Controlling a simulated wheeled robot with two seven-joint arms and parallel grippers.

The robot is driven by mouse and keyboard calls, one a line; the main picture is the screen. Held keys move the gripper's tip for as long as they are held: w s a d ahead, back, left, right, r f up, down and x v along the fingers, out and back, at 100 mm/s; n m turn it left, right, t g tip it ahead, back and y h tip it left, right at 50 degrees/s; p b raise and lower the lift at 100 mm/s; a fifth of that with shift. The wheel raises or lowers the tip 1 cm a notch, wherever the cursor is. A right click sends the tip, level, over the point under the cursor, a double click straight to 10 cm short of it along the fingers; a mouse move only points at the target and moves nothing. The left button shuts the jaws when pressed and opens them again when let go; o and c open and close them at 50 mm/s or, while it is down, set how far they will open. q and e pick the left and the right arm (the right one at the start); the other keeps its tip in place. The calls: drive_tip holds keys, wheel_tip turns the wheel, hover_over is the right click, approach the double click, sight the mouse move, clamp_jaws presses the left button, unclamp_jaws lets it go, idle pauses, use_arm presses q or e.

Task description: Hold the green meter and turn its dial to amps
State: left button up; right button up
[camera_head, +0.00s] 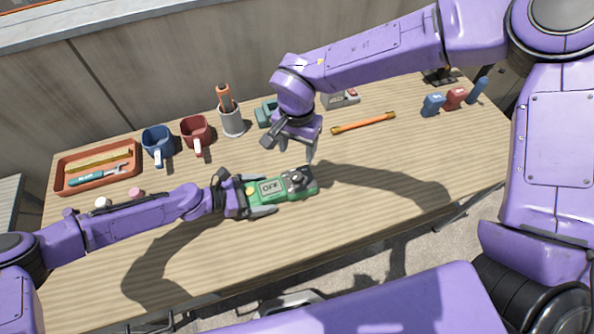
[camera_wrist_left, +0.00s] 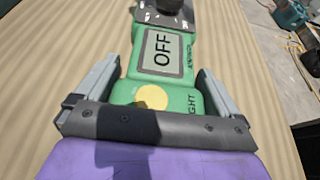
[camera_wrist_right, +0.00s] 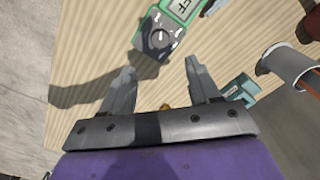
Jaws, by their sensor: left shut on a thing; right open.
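The green meter (camera_head: 270,190) lies on the wooden table, its display reading OFF. It also shows in the left wrist view (camera_wrist_left: 165,60). My left gripper (camera_wrist_left: 158,68) is shut on the meter, with one finger along each side and a yellow button (camera_wrist_left: 152,97) between them. The black dial (camera_head: 297,181) sits on a dark panel at the meter's right end. My right gripper (camera_head: 291,150) is open and empty, just behind the dial. In the right wrist view the dial (camera_wrist_right: 158,38) is ahead of the open fingers, with a white mark on its knob.
An orange tray (camera_head: 60,182) with tools, a blue mug (camera_head: 158,140), a red mug (camera_head: 195,130) and a grey cup (camera_head: 232,123) line the back left. An orange rod (camera_head: 363,123) and small blue and red items (camera_head: 455,98) are right. The front is clear.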

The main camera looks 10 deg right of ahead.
sight(297, 175)
wheel_tip(297, 175, down, 11)
drive_tip(key=shift+f, duration=0.1)
drive_tip(key=c, duration=1)
drive_tip(key=shift+c, duration=0.2)
